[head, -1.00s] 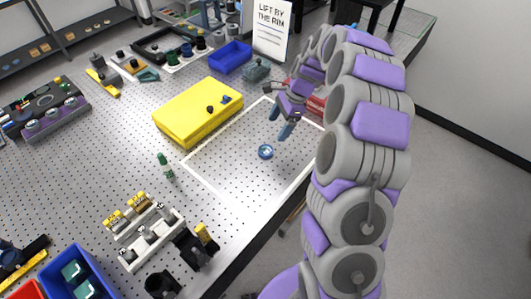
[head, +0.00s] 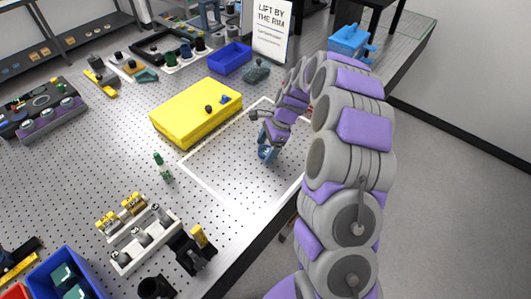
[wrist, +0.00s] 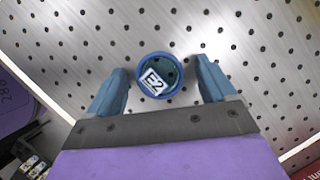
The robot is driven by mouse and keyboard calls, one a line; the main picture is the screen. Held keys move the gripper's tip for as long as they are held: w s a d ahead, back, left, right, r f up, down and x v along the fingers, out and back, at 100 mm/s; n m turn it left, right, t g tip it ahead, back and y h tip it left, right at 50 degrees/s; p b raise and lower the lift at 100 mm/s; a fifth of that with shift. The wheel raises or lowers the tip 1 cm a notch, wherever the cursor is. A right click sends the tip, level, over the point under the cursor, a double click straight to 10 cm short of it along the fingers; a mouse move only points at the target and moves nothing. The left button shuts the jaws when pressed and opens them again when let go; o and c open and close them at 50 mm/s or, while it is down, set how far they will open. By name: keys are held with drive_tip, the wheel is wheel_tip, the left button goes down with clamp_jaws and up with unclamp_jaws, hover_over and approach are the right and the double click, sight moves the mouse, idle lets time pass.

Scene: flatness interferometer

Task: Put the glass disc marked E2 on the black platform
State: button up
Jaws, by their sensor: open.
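The glass disc marked E2 (wrist: 174,70) lies on the perforated tabletop, a small round piece with a blue rim and a white E2 label. My gripper (wrist: 161,68) is open, with one blue finger on each side of the disc and a gap visible on both sides. In the head view my gripper (head: 267,153) is low inside the white outlined area and hides the disc. I cannot tell for certain which black thing is the black platform; a black stand (head: 377,18) shows only in part at the top right.
A blue bin (head: 230,58), a grey-green part (head: 257,70) and a sign (head: 272,30) stand behind. A light-blue device (head: 350,42) is at the back right. The tabletop inside the outline is otherwise clear.

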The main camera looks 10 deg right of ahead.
drive_tip(key=shift+c, duration=0.3)
drive_tip(key=c, duration=1.2)
